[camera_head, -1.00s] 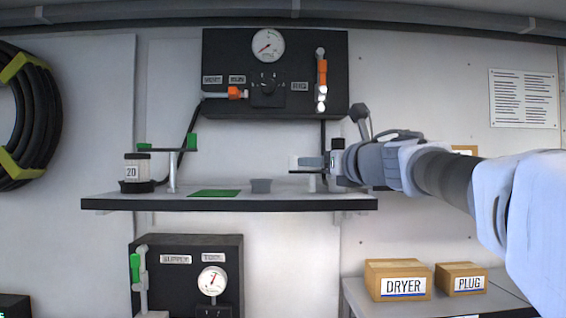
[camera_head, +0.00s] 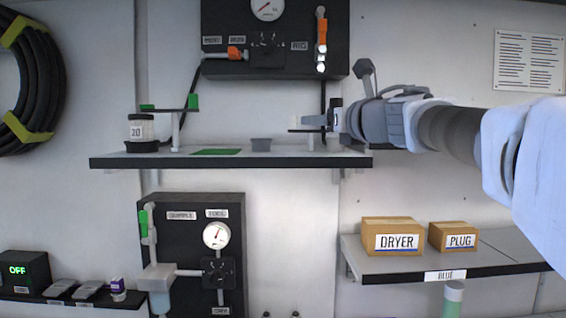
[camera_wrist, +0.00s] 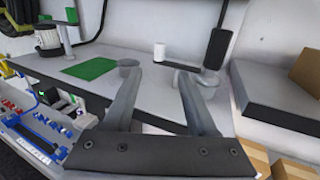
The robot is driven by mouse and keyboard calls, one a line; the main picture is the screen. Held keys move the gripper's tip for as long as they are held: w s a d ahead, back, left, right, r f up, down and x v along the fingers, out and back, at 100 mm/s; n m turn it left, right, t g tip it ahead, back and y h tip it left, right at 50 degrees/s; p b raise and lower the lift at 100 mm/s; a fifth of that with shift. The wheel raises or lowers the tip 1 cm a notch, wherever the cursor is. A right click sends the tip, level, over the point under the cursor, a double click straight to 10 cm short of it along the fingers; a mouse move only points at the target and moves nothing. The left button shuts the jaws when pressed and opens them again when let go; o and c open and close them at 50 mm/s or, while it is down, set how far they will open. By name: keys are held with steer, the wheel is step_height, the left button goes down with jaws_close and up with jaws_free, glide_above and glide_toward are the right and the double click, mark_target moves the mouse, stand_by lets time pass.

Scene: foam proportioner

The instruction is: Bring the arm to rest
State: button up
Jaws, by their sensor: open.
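My gripper (camera_head: 322,120) is at the right end of the upper shelf (camera_head: 230,161), held above its surface. The arm reaches in from the right edge of the head view. In the wrist view, the two grey fingers of my gripper (camera_wrist: 157,100) stand apart with nothing between them.
A green mat (camera_head: 216,152) and a jar marked 20 (camera_head: 136,133) are on the shelf. A black gauge panel (camera_head: 275,45) hangs above, another panel (camera_head: 195,250) below. Boxes marked DRYER (camera_head: 393,237) and PLUG (camera_head: 454,238) stand on the right shelf (camera_head: 440,263).

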steer(key=s+d+f+m+g+h, duration=0.1)
steer(key=s+d+f+m+h, duration=0.45)
steer(key=m, duration=0.75)
steer(key=s+d+f+m+g+h, duration=0.1)
steer(key=s+d+f+m+h, duration=0.5)
steer(key=m, duration=0.7)
steer(key=s+a+f+m+g+y, duration=0.2)
steer(key=s+a+f+m+g, duration=0.1)
steer(key=s+f+m, duration=0.4)
steer(key=s+a+f+m+g+y, duration=0.3)
steer(key=s+f+m+g, duration=0.3)
steer(key=s+f, duration=0.7)
step_height(320, 180, down, 5)
steer(key=shift+s+a+f+m, duration=0.1)
steer(key=shift+s+a+m, duration=0.35)
steer(key=shift+m, duration=0.15)
